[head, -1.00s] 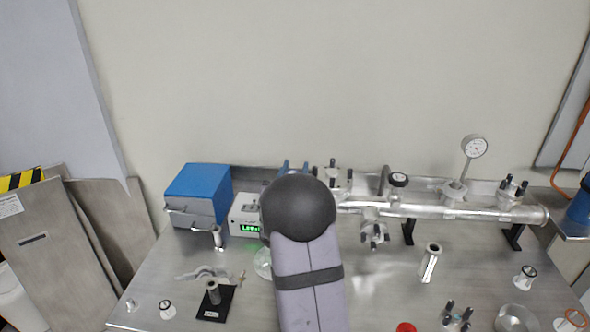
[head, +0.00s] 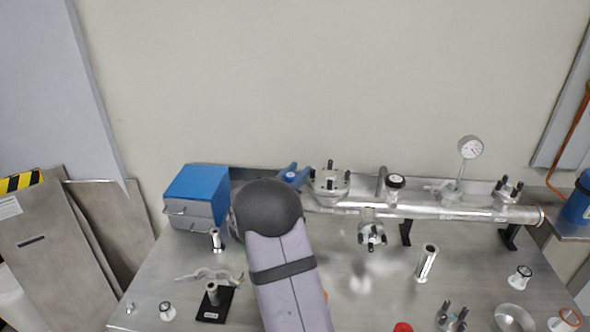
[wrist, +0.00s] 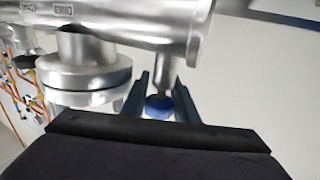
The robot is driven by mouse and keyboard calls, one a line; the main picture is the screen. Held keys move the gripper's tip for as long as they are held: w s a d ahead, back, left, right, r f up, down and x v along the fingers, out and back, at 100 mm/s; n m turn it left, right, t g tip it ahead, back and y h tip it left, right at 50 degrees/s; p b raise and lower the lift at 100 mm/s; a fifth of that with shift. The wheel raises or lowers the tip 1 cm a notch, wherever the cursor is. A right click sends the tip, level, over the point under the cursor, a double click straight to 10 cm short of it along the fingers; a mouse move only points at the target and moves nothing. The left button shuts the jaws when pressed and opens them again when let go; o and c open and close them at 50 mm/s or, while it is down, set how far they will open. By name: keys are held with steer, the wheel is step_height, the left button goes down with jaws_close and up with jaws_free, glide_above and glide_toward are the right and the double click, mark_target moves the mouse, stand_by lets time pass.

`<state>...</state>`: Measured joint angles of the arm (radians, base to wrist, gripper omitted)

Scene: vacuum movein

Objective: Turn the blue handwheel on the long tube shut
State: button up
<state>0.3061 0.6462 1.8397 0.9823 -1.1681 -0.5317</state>
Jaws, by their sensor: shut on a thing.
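The blue handwheel (wrist: 159,106) sits on a short metal stem off the long tube, near the tube's end, in the wrist view. My gripper (wrist: 160,98) is shut on the handwheel, with one dark finger on each side of it. The lower part of the wheel is hidden behind the dark gripper body. The long steel tube (head: 465,212) runs along the back of the table in the head view. My own arm covers its left end there. Blue parts show just beyond the arm, too small to tell wheel from fingers.
A flange with upright bolts (head: 330,183) stands close to the right of my arm. A dial gauge (head: 470,148) rises from the tube. A blue-topped box (head: 197,187) stands to the left. Several loose fittings lie on the front of the table.

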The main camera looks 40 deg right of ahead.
steer(key=shift+s+r+m+g+h, duration=0.1)
steer(key=shift+m+g+h, duration=0.2)
steer(key=shift+m+g, duration=0.3)
steer(key=o, duration=0.8)
steer(key=b+v, duration=0.1)
steer(key=v, duration=0.6)
steer(key=shift+s+a, duration=0.1)
steer(key=shift+a, duration=0.05)
